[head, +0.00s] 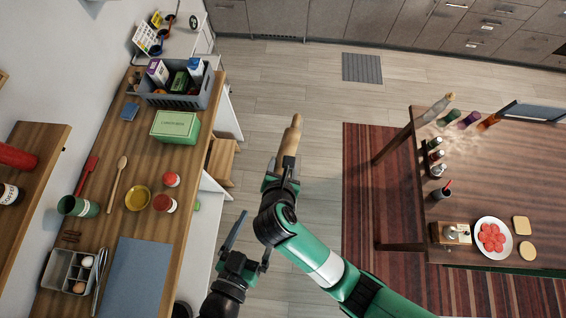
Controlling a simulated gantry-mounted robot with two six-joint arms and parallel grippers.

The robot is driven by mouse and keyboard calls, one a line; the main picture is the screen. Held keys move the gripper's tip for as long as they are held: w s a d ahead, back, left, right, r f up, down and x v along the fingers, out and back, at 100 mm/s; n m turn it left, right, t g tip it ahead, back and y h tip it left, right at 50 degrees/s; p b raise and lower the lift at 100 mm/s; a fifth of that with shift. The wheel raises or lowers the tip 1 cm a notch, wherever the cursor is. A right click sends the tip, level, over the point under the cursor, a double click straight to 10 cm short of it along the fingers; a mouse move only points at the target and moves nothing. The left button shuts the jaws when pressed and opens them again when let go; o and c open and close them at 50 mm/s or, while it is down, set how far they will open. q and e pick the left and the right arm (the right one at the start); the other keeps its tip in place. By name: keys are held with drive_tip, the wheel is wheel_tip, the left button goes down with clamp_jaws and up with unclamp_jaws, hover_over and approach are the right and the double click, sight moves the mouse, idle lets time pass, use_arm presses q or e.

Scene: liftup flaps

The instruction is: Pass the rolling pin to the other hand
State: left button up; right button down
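The wooden rolling pin (291,138) is held up over the open floor between the counter and the table, its long axis nearly upright in the picture. My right gripper (284,172), on the green arm from the lower right, is shut on its lower end. The upper part of the pin sticks out free beyond the fingers. My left gripper (253,234) is below and to the left of the right one. Its two fingers are spread apart with nothing between them, and it does not touch the pin.
The wooden counter (118,222) on the left holds a grey crate (206,95), a green lunch box (176,126), jars and a blue mat. The table (500,185) on the right holds bottles and a plate of red slices (491,238).

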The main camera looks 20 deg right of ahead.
use_arm(q)
drive_tip(key=w+a+r+n+t+y, duration=0.1)
drive_tip(key=w+a+r+t, duration=0.3)
drive_tip(key=r, duration=0.5)
drive_tip(key=w+a+r+n+t+y, duration=0.1)
drive_tip(key=w+r+t, duration=0.1)
drive_tip(key=w+r, duration=0.5)
drive_tip(key=w+a+r+n+t+y, duration=0.1)
drive_tip(key=w+a+r+t, duration=0.2)
drive_tip(key=r, duration=0.7)
drive_tip(key=s+a+r+t+y, duration=0.1)
drive_tip(key=a+r+t, duration=0.1)
drive_tip(key=r, duration=0.7)
drive_tip(key=s+a+r+n+t+y, duration=0.1)
drive_tip(key=s+a+r+t, duration=0.1)
drive_tip(key=r, duration=0.7)
drive_tip(key=s+a+r+t+y, duration=0.1)
drive_tip(key=a+r+t, duration=0.3)
drive_tip(key=r, duration=0.6)
drive_tip(key=shift+s+n+y, duration=0.4)
drive_tip(key=shift+s, duration=0.05)
